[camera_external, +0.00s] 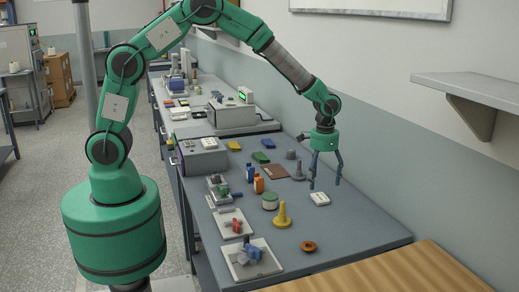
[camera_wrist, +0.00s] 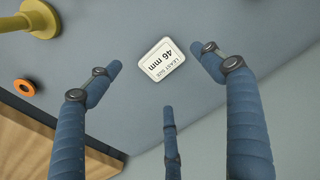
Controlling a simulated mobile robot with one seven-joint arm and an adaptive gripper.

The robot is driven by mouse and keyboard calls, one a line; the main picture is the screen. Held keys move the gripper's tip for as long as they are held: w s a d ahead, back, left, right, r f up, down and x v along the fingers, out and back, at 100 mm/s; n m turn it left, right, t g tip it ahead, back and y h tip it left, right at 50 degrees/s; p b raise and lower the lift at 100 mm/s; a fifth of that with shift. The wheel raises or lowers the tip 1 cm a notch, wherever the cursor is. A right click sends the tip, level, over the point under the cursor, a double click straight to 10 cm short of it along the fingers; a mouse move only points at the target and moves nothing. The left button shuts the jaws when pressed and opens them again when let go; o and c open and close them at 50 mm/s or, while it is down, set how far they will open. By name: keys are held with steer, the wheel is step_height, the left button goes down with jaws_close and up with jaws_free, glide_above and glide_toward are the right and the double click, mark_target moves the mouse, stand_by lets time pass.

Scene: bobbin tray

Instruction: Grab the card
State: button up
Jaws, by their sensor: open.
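The card (camera_external: 320,198) is a small white tile lying flat on the grey table, just below and between my gripper's fingers. My gripper (camera_external: 325,183) points down over the table, open and empty. In the wrist view its blue fingers (camera_wrist: 160,70) are spread around the card without touching it.
Bare table surrounds the card. A wall runs along the right.

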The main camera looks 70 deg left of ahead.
mark_target(319, 197)
steer(key=shift+f, duration=0.6)
steer(key=shift+f, duration=0.15)
steer(key=shift+s+f+b, duration=0.1)
steer(key=shift+f+b, duration=0.75)
steer(key=shift+f, duration=1.65)
steer(key=c, duration=1.3)
